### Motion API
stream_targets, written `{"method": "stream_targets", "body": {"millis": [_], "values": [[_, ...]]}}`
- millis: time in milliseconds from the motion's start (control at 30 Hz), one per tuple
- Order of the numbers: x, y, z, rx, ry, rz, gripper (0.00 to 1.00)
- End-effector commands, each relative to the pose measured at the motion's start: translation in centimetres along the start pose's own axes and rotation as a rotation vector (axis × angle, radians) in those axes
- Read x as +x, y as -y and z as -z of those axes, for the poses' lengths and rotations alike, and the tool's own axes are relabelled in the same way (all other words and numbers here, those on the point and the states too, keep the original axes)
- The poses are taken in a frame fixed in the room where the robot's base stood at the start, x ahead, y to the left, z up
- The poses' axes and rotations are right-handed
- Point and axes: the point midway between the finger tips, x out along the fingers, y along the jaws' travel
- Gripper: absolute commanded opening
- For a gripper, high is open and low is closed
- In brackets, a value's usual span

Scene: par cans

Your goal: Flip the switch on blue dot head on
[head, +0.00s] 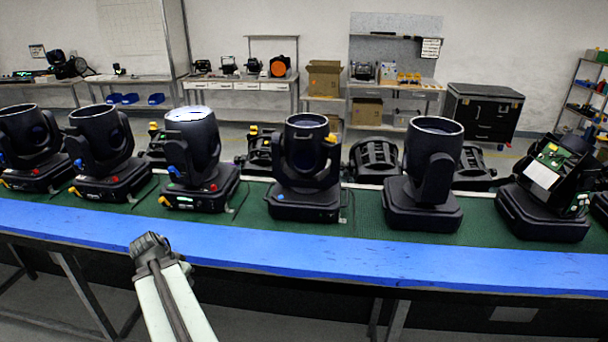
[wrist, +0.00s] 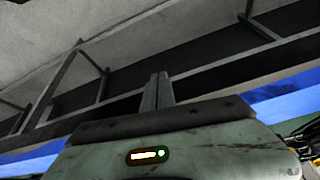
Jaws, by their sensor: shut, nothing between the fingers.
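The head with a blue dot (head: 305,160) is a black moving-head lamp standing upright on the green bench top, near the middle of the head view. Its small blue dot (head: 280,197) is at the front left of its base. I cannot make out its switch. My gripper (wrist: 157,90) shows in the wrist view with its two grey fingers together and nothing between them. The dark end of my arm is in front of the bench's blue edge in the head view, left of and apart from this head. The fingers cannot be made out there.
Similar lamps stand close on both sides, including one at left (head: 193,145) and one at right (head: 430,165). The bench has a raised blue front edge (head: 400,260). An opened unit (head: 545,205) stands at far right. The wrist view shows dark bench framing (wrist: 230,80).

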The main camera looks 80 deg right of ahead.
Motion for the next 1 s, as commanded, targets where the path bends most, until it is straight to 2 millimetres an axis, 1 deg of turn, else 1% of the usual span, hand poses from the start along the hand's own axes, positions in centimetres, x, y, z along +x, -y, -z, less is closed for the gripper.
{"method": "stream_targets", "body": {"millis": [33,67,100,133,167,200,267,300,400,500,567,633,867,1000], "values": [[-4.5,-1.9,4.8,0.097,-0.025,-0.017,0.0],[-5.4,-3.1,6.7,0.153,-0.039,-0.026,0.0],[-6.7,-4.6,9.1,0.225,-0.06,-0.037,0.0],[-5.7,-7.5,11.6,0.337,-0.09,-0.058,0.0],[-5.6,-10.1,13.9,0.437,-0.12,-0.076,0.0],[-6.0,-13.5,16.8,0.562,-0.159,-0.095,0.0],[-6.7,-18.6,20.5,0.739,-0.219,-0.122,0.0],[-7.2,-21.8,22.4,0.843,-0.256,-0.137,0.0],[-8.2,-28.0,25.6,1.039,-0.332,-0.161,0.0],[-8.7,-31.7,27.2,1.15,-0.38,-0.172,0.0],[-8.8,-32.7,27.5,1.182,-0.394,-0.175,0.0],[-8.7,-33.2,27.6,1.197,-0.4,-0.176,0.0],[-8.6,-33.1,27.5,1.195,-0.399,-0.176,0.0],[-8.5,-32.3,27.4,1.184,-0.396,-0.17,0.0]]}}
